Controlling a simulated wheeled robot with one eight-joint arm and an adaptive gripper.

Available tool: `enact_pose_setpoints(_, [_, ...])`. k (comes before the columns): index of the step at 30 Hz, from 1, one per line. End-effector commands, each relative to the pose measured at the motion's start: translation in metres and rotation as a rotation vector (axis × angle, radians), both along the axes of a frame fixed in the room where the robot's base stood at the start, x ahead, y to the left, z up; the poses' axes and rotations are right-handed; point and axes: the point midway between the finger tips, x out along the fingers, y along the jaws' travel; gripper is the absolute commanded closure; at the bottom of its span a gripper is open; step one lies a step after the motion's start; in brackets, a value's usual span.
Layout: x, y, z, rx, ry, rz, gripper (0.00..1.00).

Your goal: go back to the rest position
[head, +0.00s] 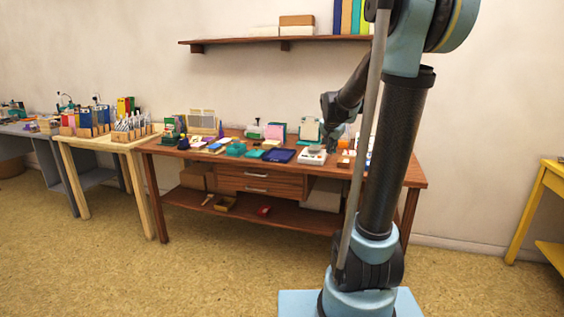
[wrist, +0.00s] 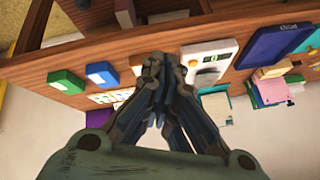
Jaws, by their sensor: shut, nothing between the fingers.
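My gripper (wrist: 157,62) is shut and empty in the wrist view, its fingertips together in front of the tabletop. In the head view my arm reaches from the right to the brown wooden table (head: 400,178), with its dark end above the right part of the tabletop. A green inkpad (wrist: 66,82) and a blue inkpad (wrist: 102,74) lie left of the fingertips in the wrist view. A white device (wrist: 208,62) lies just right of them and also shows in the head view (head: 312,156). I cannot tell the exact gap to the table.
A dark blue tray (wrist: 272,47) lies beside the white device. Several pads and boxes crowd the tabletop. A wall shelf (head: 270,42) hangs above the table. A pale wooden table (head: 88,143) stands left, a yellow one (head: 530,211) right. The floor in front is clear.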

Motion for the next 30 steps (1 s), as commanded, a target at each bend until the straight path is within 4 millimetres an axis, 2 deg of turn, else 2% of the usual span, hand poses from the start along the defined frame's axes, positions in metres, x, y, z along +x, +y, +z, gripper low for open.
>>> enact_pose_setpoints(1, [-0.020, 0.000, -0.002, -0.010, 0.019, 0.021, 1.00])
enact_pose_setpoints(3, [-0.044, -0.001, -0.005, -0.025, 0.049, 0.054, 1.00])
enact_pose_setpoints(14, [-0.168, 0.002, -0.034, -0.091, 0.194, 0.245, 1.00])
enact_pose_setpoints(21, [-0.247, 0.005, -0.064, -0.121, 0.285, 0.386, 1.00])
enact_pose_setpoints(30, [-0.334, 0.012, -0.111, -0.144, 0.383, 0.568, 1.00])
